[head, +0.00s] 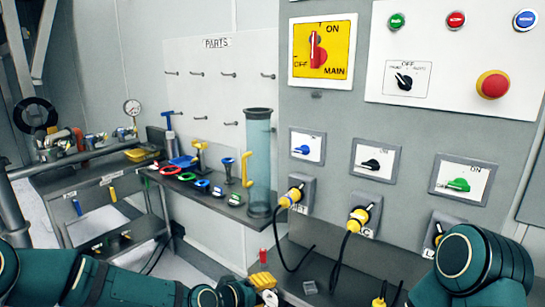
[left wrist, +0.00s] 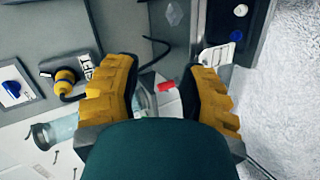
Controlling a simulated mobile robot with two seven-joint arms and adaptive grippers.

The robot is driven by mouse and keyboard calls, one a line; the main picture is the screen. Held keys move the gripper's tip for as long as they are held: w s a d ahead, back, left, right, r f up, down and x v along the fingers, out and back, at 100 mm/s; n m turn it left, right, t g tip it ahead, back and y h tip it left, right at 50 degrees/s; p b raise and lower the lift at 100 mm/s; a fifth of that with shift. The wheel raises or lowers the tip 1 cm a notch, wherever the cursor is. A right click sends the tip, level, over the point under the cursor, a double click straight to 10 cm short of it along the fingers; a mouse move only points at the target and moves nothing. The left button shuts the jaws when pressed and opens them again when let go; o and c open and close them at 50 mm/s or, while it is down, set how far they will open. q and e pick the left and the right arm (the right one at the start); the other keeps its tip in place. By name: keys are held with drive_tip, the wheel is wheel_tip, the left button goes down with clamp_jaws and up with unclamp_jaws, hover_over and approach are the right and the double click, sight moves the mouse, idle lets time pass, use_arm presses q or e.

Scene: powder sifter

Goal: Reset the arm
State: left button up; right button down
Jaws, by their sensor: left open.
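My left arm comes in from the left along the bottom of the head view. Its gripper (head: 264,284), with yellow finger pads, is low at bottom centre, in front of the panel's base. In the left wrist view the two yellow fingers (left wrist: 164,80) stand wide apart with nothing held between them. A small red object (head: 263,254) shows just beyond the gripper; it also appears in the gap between the fingers in the left wrist view (left wrist: 167,87), apart from them. My right arm shows as a teal link (head: 474,262) at the lower right; its gripper is out of view.
A grey control panel (head: 340,112) with switches and yellow plugs (head: 360,217) with hanging black cables stands ahead. A clear cylinder (head: 259,165) stands on the shelf (head: 236,211) left of it, beside several coloured parts. A cluttered workbench (head: 90,173) is at left.

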use_arm(q)
drive_tip(key=s+a+f+m+g+y, duration=0.2)
drive_tip(key=s+a+f+g, duration=0.1)
drive_tip(key=s+f, duration=0.8)
drive_tip(key=s+a+f+m+g+y, duration=0.2)
drive_tip(key=s+a+f+m+g, duration=0.1)
drive_tip(key=s+f, duration=0.8)
drive_tip(key=shift+a+f+m+g+y, duration=0.15)
drive_tip(key=shift+a+m+g+y, duration=0.15)
drive_tip(key=shift+a+g, duration=0.35)
